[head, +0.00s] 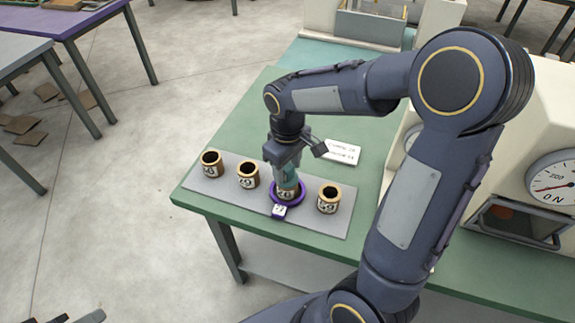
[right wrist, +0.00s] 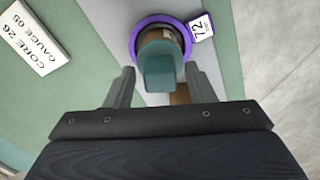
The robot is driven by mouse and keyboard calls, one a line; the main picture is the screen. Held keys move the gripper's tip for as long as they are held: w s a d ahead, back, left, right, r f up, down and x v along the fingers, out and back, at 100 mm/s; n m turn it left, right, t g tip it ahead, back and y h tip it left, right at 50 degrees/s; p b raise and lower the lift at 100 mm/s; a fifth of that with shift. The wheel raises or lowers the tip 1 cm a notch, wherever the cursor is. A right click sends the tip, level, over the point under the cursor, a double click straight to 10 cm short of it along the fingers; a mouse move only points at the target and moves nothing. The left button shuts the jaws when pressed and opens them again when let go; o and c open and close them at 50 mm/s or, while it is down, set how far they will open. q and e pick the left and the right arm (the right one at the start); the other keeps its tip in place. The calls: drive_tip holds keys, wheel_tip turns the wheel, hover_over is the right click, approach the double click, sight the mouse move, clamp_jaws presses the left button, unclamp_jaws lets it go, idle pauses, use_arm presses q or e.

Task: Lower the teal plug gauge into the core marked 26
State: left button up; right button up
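The teal plug gauge (right wrist: 158,70) stands upright at the mouth of a tan core (head: 286,194) whose label looks like 26. Its lower end appears to be in the bore; how deep is hidden. A purple ring (right wrist: 137,46) with a white tag surrounds this core. The gauge also shows in the head view (head: 287,175). My right gripper (right wrist: 160,88) is directly above the core, its fingers on either side of the gauge with visible gaps, so it is open. Dark tips of what seems my left gripper (head: 82,318) show at the bottom left edge, mostly cut off.
Other tan cores stand on the grey mat (head: 225,192): two to the left (head: 211,164) (head: 248,175) and one close on the right (head: 329,199). A machine with a dial (head: 553,187) stands at the right.

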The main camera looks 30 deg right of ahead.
drive_tip(key=shift+o, duration=0.2)
wheel_tip(320, 180, up, 8)
drive_tip(key=shift+f, duration=0.1)
drive_tip(key=shift+s+r, duration=0.2)
drive_tip(key=shift+s, duration=0.2)
drive_tip(key=s+a+m+t+y, duration=0.2)
drive_tip(key=s+m, duration=0.1)
drive_tip(key=s, duration=0.5)
drive_tip(key=s+a+f+m+t+y, duration=0.1)
drive_tip(key=s+a+m+t, duration=0.1)
drive_tip(key=s, duration=0.6)
drive_tip(key=shift+m+t+y, duration=0.4)
drive_tip(key=shift+t, duration=0.4)
